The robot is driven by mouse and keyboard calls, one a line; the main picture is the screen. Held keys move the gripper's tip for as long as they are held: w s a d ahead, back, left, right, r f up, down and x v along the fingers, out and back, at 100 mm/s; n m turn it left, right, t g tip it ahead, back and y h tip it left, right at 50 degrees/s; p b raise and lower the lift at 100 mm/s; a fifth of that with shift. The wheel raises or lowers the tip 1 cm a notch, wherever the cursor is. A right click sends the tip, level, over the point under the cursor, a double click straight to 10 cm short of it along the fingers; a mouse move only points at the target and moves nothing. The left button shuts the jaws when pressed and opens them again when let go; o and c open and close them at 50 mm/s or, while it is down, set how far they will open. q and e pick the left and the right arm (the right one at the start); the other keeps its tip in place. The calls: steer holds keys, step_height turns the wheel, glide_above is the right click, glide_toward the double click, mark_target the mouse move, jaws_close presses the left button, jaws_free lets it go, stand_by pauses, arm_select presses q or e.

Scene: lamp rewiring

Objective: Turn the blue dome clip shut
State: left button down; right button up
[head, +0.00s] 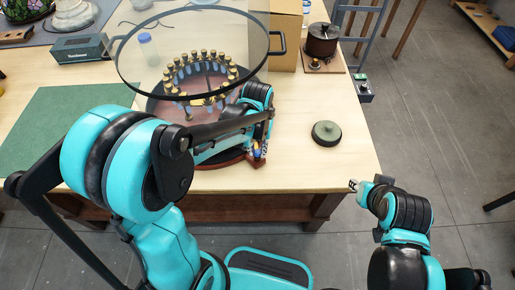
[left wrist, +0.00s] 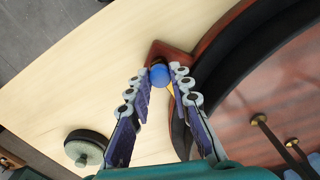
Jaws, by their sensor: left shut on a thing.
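The blue dome clip (left wrist: 159,74) shows a round blue cap at the corner of the red-brown wooden base (left wrist: 178,53) in the left wrist view. My left gripper (left wrist: 160,84) has its two fingers on either side of the clip and is shut on it. In the head view my left gripper (head: 258,151) reaches down at the front right edge of the base, and the clip is mostly hidden by it. The clear dome (head: 190,50) with its black rim is above the ring of brass-topped posts (head: 202,75). My right gripper (head: 354,186) is off the table's front right edge, apart from everything.
A dark green round piece (head: 326,133) lies on the table right of the base. A brown pot (head: 322,40) on a wooden board and a cardboard box (head: 286,30) stand behind. A green mat (head: 50,125) lies at left.

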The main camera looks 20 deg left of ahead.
mark_target(257, 151)
arm_select(q)
steer(key=n, duration=0.6)
steer(key=shift+n, duration=0.4)
stand_by(0.3)
steer(key=c, duration=1.4)
jaws_free()
steer(key=shift+o, duration=0.2)
step_height(257, 151, up, 12)
